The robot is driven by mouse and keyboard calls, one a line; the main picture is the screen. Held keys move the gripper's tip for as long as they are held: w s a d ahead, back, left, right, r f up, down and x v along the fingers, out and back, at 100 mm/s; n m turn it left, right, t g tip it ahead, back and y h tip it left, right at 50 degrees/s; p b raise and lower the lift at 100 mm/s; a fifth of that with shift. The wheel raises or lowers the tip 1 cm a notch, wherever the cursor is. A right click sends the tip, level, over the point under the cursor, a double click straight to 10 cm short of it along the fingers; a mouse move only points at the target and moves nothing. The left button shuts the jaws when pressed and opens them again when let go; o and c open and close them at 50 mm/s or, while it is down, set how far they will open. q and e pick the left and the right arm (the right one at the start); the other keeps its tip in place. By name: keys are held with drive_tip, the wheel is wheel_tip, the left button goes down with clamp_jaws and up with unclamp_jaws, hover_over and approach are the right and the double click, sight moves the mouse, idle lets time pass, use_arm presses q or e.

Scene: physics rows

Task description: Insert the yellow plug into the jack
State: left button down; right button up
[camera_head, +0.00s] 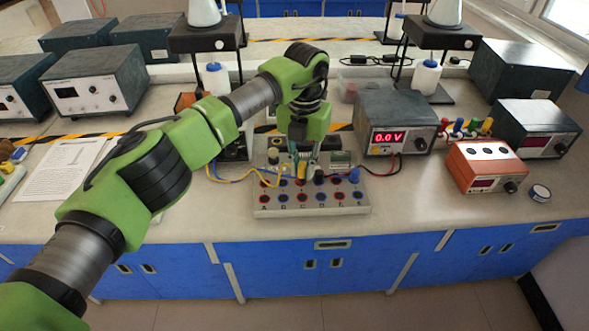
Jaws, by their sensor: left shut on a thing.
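My left gripper (302,160) points down over the grey jack board (264,209) and is shut on the yellow plug (301,171). The yellow plug stands close above the back part of the board; I cannot tell whether its tip touches a jack. The board has rows of red and blue jacks with letters along the front. The gripper fingers hide part of the back row. A black plug (319,177) and a blue plug (354,175) are beside it on the right. My right gripper is not in view.
A power supply (384,130) reading 0.0 V stands behind right, with red and black leads toward the board. Yellow and blue wires (235,178) lie left of the board. An orange meter (473,167) stands at right. The bench front is clear.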

sight(303, 180)
use_arm(q)
drive_tip(key=shift+w+d+f+n, duration=0.15)
drive_tip(key=shift+w+f+n, duration=0.1)
drive_tip(key=shift+w+n, duration=0.35)
drive_tip(key=shift+f+n, duration=0.2)
drive_tip(key=shift+n, duration=0.1)
drive_tip(key=shift+f+b, duration=1.35)
drive_tip(key=shift+f, duration=1.05)
drive_tip(key=shift+f+b, duration=0.45)
drive_tip(key=shift+f, duration=0.2)
drive_tip(key=shift+f+b, duration=1.05)
drive_tip(key=shift+f, duration=0.15)
drive_tip(key=c, duration=1.4)
unclamp_jaws()
drive_tip(key=shift+c, duration=0.2)
drive_tip(key=shift+r, duration=0.1)
